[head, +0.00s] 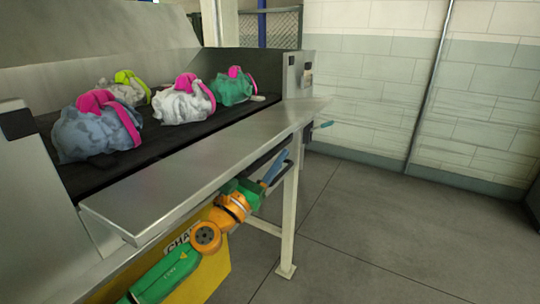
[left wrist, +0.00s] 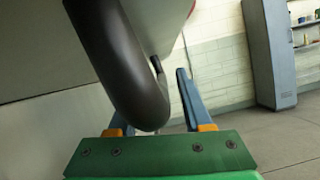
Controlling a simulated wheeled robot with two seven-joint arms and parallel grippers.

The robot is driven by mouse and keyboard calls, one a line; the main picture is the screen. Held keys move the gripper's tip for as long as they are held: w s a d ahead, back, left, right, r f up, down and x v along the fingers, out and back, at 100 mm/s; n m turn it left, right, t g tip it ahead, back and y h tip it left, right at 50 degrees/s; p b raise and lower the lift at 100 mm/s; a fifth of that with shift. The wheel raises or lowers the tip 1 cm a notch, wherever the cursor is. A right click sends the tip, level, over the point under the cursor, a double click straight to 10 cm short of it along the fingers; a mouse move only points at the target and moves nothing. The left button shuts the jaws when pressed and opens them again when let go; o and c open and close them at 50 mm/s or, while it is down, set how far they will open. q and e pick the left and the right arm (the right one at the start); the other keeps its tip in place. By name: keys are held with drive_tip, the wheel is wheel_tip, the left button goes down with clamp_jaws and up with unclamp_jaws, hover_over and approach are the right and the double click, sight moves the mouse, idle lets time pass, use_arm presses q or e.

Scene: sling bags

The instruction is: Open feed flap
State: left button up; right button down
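The feed flap appears to be the long steel panel (head: 210,165) along the front of the bag trough. A black curved handle (head: 258,163) shows under its edge, partly hidden by my left gripper. In the left wrist view the handle (left wrist: 122,70) is large and close, bending down between my fingers from a pale panel (left wrist: 45,60). My left gripper (head: 276,168) is at the handle with its blue fingers apart. The handle covers most of one finger, and I cannot tell whether it touches either. My right gripper is out of view.
Several wrapped sling bags (head: 95,132) with pink or yellow-green straps lie on the dark trough bed (head: 75,178). A pale table leg (head: 289,225) stands beside my left gripper. A small lever (head: 322,125) sticks out on the right. The floor (head: 385,240) to the right is clear.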

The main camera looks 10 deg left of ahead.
use_arm(q)
drive_tip(key=v, duration=0.7)
drive_tip(key=shift+b, duration=0.4)
